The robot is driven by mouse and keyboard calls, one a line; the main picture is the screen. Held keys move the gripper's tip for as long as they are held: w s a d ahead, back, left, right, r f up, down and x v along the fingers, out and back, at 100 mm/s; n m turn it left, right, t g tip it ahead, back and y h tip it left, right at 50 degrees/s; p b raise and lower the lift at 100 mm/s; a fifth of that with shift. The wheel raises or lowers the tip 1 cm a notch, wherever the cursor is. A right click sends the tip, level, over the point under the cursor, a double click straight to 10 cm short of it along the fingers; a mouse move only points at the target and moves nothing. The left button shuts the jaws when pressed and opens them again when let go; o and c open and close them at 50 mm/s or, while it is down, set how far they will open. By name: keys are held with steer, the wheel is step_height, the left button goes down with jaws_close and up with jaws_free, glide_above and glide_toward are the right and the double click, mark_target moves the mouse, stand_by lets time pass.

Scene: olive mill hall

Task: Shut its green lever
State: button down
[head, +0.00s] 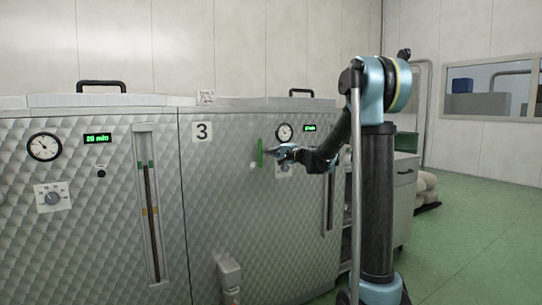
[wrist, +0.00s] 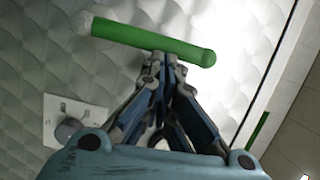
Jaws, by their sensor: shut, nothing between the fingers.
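The green lever (head: 260,152) is on the quilted metal front of the unit marked 3, and stands upright in the head view. In the wrist view the lever (wrist: 140,36) runs across the upper part, with a whitish round end at its left. My gripper (head: 270,151) is just right of the lever. In the wrist view my gripper (wrist: 165,58) has its fingertips together at the lever's lower edge, nearer its right end. They look touching or very close; I cannot tell which. Nothing is held.
A number 3 sign (head: 202,130) is left of the lever. A round gauge (head: 285,132) and a small green display (head: 309,128) are to its right. A knob on a white plate (wrist: 68,130) shows in the wrist view. Open green floor (head: 475,235) lies to the right.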

steer(key=shift+s+a+r+n, duration=0.15)
steer(key=shift+s+a+n, duration=0.2)
steer(key=shift+a+n, duration=0.2)
